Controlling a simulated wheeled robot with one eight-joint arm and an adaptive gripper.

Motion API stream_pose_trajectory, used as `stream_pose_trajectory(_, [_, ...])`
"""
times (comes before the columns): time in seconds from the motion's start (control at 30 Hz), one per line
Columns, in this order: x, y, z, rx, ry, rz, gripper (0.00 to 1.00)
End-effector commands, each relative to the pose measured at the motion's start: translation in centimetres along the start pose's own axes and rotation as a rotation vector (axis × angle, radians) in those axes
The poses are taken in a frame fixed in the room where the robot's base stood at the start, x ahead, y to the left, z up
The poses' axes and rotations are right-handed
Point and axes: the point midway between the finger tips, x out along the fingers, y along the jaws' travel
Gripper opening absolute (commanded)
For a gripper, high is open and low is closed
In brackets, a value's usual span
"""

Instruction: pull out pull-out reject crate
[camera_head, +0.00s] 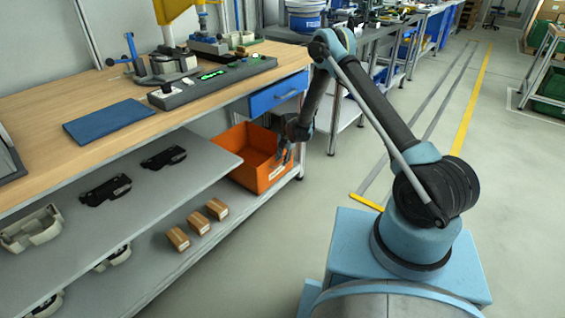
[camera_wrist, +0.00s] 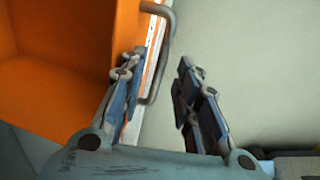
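The orange reject crate (camera_head: 265,172) sits on the lower shelf at the right end of the workbench, below a blue drawer. In the wrist view, the crate (camera_wrist: 60,85) fills the upper left, and a grey bar handle (camera_wrist: 168,50) stands out from its front edge. My gripper (camera_head: 284,152) is at the crate's front right side, partly overlapping it. In the wrist view, my gripper (camera_wrist: 160,65) is open, with one finger beside the crate front and the other over the floor. The handle appears between the fingers, nearer the left one; contact cannot be told.
Small brown boxes (camera_head: 200,223) lie on the lower shelf left of the crate. A grey shelf (camera_head: 205,160) with black parts juts out above it. A metal table leg (camera_head: 333,125) stands behind my gripper. The floor (camera_head: 300,215) in front of the crate is clear.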

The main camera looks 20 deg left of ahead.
Motion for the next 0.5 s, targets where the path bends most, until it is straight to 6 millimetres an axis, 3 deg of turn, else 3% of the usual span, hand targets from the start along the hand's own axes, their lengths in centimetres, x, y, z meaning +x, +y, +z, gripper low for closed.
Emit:
stream_pose_trajectory(0.2, [1.4,0.0,0.0,0.000,0.000,0.000,0.30])
stream_pose_trajectory(0.5, [1.5,0.0,0.0,0.001,0.000,0.000,0.30])
